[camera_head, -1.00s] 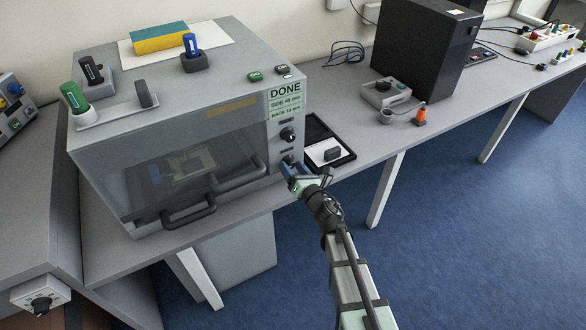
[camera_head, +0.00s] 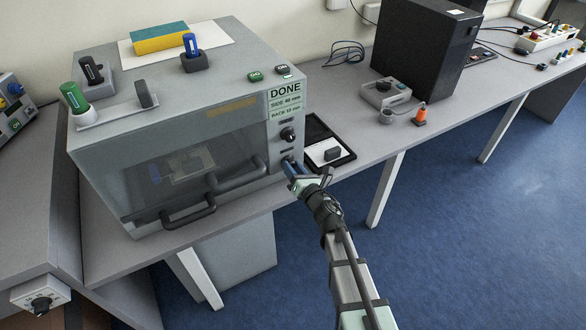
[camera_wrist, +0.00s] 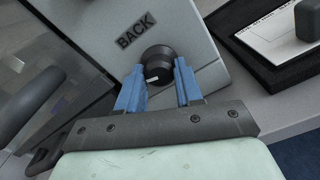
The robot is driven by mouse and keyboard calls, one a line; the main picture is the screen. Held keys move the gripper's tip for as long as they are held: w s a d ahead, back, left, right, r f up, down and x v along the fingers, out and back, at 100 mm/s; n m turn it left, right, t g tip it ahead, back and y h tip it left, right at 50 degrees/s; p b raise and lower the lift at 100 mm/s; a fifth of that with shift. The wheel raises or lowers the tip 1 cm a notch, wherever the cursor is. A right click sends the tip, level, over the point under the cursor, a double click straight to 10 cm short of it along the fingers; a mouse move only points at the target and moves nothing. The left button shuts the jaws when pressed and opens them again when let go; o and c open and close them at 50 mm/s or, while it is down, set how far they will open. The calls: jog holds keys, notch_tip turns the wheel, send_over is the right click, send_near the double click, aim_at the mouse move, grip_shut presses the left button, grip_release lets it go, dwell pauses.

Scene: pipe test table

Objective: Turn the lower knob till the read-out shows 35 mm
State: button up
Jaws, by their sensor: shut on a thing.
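The lower knob (camera_wrist: 158,63) is black and round, with a white mark on its rim, under a label reading BACK in the wrist view. My gripper (camera_wrist: 158,85) has its two blue fingers on either side of it and is shut on it. In the head view my gripper (camera_head: 292,170) covers most of the lower knob at the cabinet's front right. The read-out (camera_head: 285,100) shows DONE, a SIDE line near 40 mm and a BACK line that looks like 53 mm; the small digits are uncertain. The upper knob (camera_head: 288,135) sits above my gripper.
The grey cabinet (camera_head: 120,160) has a dark window and a curved handle (camera_head: 240,177) left of my gripper. A black tray (camera_head: 345,160) with a white card lies close on the right. Bench and open floor extend further right.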

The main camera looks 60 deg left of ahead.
jog(key=shift+m, duration=0.3)
jog(key=m, duration=0.3)
jog(key=shift+m, duration=0.4)
jog(key=m, duration=0.3)
jog(key=shift+m, duration=0.3)
jog(key=m, duration=0.8)
jog(key=shift+r, duration=0.1)
jog(key=m, duration=1.3)
jog(key=shift+m, duration=0.4)
